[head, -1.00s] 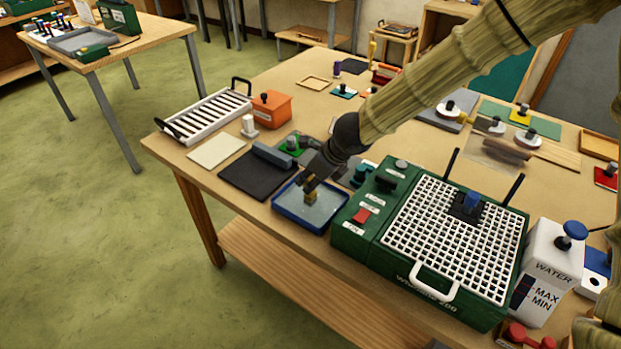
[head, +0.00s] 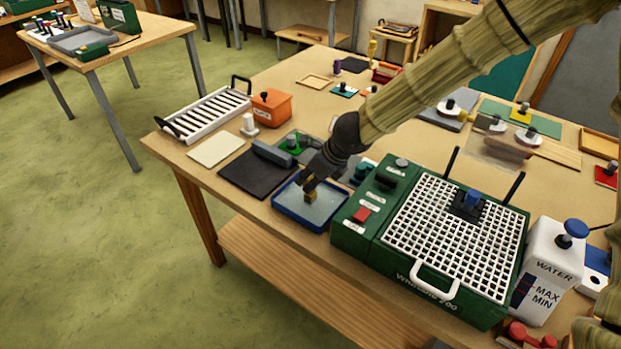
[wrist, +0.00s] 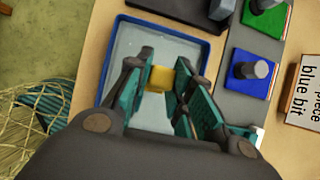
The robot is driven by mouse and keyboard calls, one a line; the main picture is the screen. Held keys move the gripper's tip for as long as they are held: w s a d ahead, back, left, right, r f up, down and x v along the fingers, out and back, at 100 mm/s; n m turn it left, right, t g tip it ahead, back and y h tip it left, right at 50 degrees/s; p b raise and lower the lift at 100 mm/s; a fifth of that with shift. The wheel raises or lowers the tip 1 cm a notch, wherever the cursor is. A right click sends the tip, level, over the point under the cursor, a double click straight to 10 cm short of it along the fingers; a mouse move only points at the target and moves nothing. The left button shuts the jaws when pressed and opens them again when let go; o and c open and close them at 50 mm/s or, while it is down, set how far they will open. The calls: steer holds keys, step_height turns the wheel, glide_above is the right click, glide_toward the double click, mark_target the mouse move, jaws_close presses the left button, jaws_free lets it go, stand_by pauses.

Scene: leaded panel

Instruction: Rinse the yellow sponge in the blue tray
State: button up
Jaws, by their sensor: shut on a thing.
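The blue tray (head: 285,216) lies near the front left edge of the table, with a pale, water-like surface inside. My gripper (head: 311,190) is over the tray, pointing down. It is shut on the yellow sponge (head: 311,196), a small block low over or in the tray. In the wrist view the sponge (wrist: 161,78) sits between the two fingers, inside the tray's rim (wrist: 207,62). I cannot tell whether the sponge touches the surface.
A green grinder (head: 352,236) with a white grid stands right of the tray. A dark mat (head: 250,178) with a grey bar lies to the left. A white rack (head: 207,117) and an orange box (head: 271,108) stand further back. A white water container (head: 552,265) stands at right.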

steer(key=shift+f, duration=0.15)
steer(key=shift+s+d, duration=0.25)
steer(key=shift+d, duration=0.1)
stand_by(0.8)
steer(key=shift+w+a+p, duration=0.35)
steer(key=shift+w+a, duration=0.1)
steer(key=shift+a, duration=0.25)
stand_by(0.8)
steer(key=shift+s+d, duration=0.2)
steer(key=shift+d, duration=0.15)
stand_by(0.6)
stand_by(1.2)
steer(key=shift+r+p, duration=2.5)
steer(key=shift+p, duration=0.1)
steer(key=shift+r, duration=0.1)
steer(key=shift+r+p, duration=1.45)
steer(key=shift+p, duration=0.25)
